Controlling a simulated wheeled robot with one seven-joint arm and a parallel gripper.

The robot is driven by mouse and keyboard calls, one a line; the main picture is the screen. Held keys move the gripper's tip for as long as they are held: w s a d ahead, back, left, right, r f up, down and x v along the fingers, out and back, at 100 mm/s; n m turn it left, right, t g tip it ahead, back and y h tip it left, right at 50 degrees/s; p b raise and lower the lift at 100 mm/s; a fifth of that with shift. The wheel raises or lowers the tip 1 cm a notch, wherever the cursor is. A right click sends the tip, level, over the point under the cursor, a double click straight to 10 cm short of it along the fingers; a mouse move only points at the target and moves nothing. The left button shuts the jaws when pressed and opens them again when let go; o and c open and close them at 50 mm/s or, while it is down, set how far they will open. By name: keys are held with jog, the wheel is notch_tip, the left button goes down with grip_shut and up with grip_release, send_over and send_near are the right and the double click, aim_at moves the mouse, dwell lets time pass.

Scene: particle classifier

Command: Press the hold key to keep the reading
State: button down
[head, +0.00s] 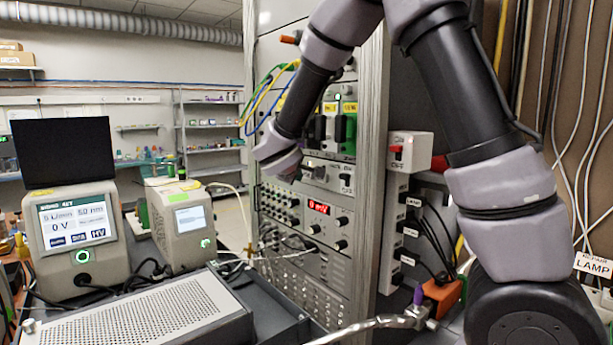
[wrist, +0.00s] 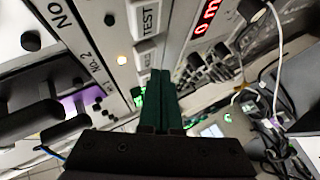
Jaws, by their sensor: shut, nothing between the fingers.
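My gripper (wrist: 160,74) is shut and empty, its two dark green fingers side by side, pointing at a light grey instrument panel. In the head view my arm's end faces the rack (head: 368,200), and its fingers cannot be made out. In the wrist view a white key marked TEST (wrist: 149,18) is beyond the fingertips. A second pale key (wrist: 146,53) sits right by the tips; I cannot read its label. Whether the tips touch it I cannot tell. No label reading "hold" is legible. A red display (wrist: 206,16) is to the right; it also shows in the head view (head: 318,208).
Knobs and cables crowd the rack below. Two instruments with screens, a larger (head: 75,225) and a smaller (head: 190,218), stand at left. A perforated grey box (head: 150,315) is in front.

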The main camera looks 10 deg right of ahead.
jog(key=s+a, duration=0.2)
jog(key=a, duration=0.2)
jog(key=shift+s+a, duration=0.1)
jog(key=shift+s, duration=0.3)
dwell(0.5)
